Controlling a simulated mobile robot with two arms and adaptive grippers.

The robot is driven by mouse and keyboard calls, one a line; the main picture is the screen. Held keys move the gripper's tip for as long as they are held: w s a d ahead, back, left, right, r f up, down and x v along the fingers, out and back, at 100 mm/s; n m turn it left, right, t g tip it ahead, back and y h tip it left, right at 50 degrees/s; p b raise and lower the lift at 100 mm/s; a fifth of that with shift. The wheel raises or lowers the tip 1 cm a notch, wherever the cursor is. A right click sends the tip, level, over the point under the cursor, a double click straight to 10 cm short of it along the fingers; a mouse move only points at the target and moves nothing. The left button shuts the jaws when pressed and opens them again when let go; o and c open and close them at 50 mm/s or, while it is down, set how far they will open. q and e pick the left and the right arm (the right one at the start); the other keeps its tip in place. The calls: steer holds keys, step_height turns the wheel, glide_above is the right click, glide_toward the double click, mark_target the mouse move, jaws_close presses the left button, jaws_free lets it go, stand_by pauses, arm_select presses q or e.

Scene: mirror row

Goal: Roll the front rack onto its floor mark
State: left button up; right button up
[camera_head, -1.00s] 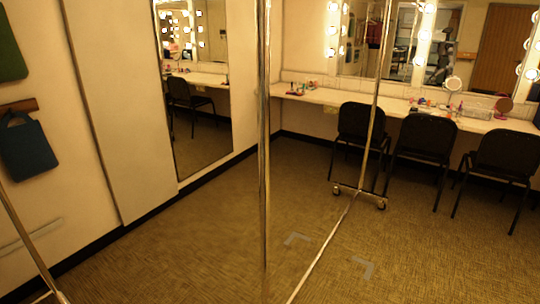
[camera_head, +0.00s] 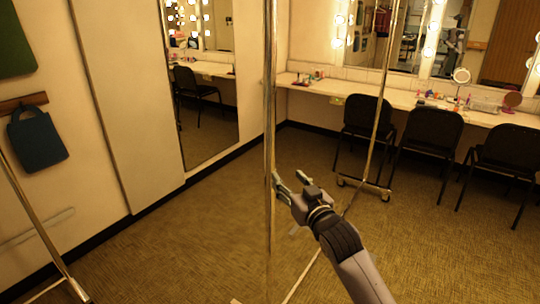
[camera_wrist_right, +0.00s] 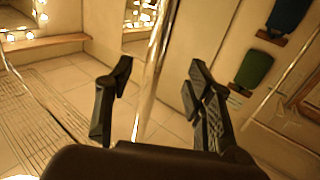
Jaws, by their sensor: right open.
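A chrome rack shows in the head view as a near upright post (camera_head: 269,120), a far upright (camera_head: 384,100) with casters at its foot, and a thin base bar along the floor. My right gripper (camera_head: 289,178) is open beside the near post at mid-height. In the right wrist view, a chrome post (camera_wrist_right: 154,75) passes between the spread fingers (camera_wrist_right: 160,78), with no clear grip on it. My left gripper is not in view.
Another slanted chrome post (camera_head: 38,225) stands at the left; I cannot tell what it belongs to. Black chairs (camera_head: 428,133) line the lit vanity counter (camera_head: 420,98). A tall mirror (camera_head: 205,90) is on the left wall. Carpet between them is open.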

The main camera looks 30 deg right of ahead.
mark_target(272, 160)
steer(key=w+d, duration=0.1)
steer(key=w, duration=0.3)
steer(key=w+p, duration=0.1)
steer(key=w, duration=0.4)
steer(key=w+d+p, duration=0.1)
steer(key=w, duration=0.3)
steer(key=shift+w+d, duration=0.25)
steer(key=shift+d, duration=0.1)
steer(key=shift+c, duration=0.3)
jaws_close()
